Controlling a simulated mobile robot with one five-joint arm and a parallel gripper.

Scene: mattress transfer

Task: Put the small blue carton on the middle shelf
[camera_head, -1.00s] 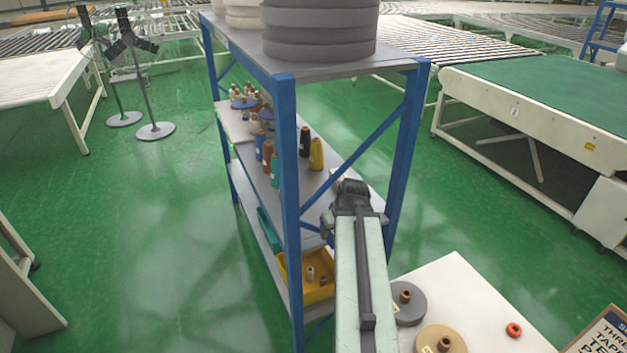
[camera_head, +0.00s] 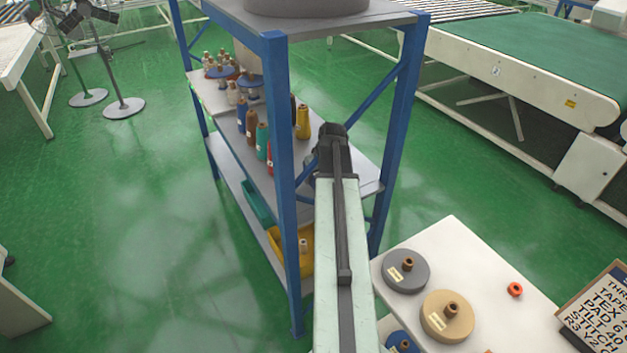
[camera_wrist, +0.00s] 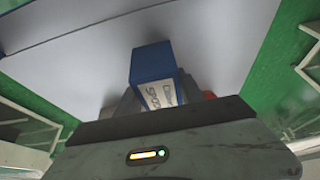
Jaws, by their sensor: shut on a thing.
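The small blue carton (camera_wrist: 152,63) shows in the wrist view with a white lettered label on its near side. My gripper (camera_wrist: 155,97) is shut on it, with a dark finger on each side. A pale grey surface lies behind the carton in that view; whether they touch I cannot tell. In the head view my arm's end (camera_head: 333,145) reaches in at the right part of the blue-framed rack, over the middle shelf (camera_head: 369,181). The carton and fingertips are hidden there behind my arm.
Several coloured thread cones (camera_head: 250,127) stand on the middle shelf, left of my arm. A red thing (camera_wrist: 209,95) shows beside the right finger. A blue post (camera_head: 281,150) stands close left of my arm. A yellow bin (camera_head: 297,262) sits on the lower shelf. A white table (camera_head: 455,245) holds spools.

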